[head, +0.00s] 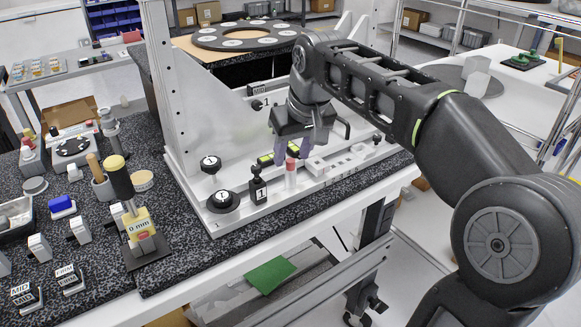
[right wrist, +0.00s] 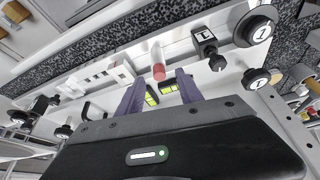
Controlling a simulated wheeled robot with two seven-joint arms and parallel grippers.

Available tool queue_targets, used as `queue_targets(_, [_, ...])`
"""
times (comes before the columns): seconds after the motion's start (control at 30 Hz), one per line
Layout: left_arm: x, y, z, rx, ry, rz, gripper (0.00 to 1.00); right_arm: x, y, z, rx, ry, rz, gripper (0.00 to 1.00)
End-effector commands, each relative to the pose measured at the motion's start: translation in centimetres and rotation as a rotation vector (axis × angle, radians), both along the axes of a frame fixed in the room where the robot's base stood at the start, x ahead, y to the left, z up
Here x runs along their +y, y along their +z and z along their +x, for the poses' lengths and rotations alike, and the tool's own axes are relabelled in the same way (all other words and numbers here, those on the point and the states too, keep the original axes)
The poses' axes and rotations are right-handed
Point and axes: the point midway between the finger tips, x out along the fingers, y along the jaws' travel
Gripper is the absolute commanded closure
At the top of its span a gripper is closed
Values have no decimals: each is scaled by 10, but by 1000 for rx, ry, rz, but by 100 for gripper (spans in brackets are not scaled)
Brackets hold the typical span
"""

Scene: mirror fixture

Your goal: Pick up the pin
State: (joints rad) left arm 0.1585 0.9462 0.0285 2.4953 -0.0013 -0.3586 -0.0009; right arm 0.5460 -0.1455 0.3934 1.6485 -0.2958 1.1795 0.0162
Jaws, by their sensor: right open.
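The pin (head: 290,176), a small cylinder with a red top and a pale lower part, stands upright on the light base plate of the fixture (head: 240,207). It also shows in the right wrist view (right wrist: 158,62), just beyond the fingertips. My right gripper (head: 291,152) points down with its purple fingers close above and behind the pin. In the right wrist view the fingers (right wrist: 157,86) are spread apart with nothing held between them. Whether a finger touches the pin is hard to tell. My left gripper is not in view.
A black clamp block labelled 1 (head: 258,187) stands close left of the pin. Black knobs (head: 223,200) lie further left, and white blocks (head: 340,165) sit to the right. A tall fixture upright (head: 165,80) rises behind. A yellow 0 mm gauge (head: 139,222) stands on the speckled bench.

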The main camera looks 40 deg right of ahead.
Motion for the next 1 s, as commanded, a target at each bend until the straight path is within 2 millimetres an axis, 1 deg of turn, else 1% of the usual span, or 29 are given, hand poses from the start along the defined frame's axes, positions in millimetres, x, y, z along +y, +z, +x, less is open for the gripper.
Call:
queue_targets(0.03, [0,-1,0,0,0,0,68,0,-7,2,3,0,1,57])
queue_targets(0.17, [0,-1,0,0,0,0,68,-1,-15,6,1,0,0,57])
queue_targets(0.73, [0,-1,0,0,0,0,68,-1,-14,6,0,0,0,57])
queue_targets(0.77, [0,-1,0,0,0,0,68,-1,-14,6,0,0,0,59])
queue_targets(1.0, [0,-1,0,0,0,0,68,-1,-14,6,0,0,0,78])
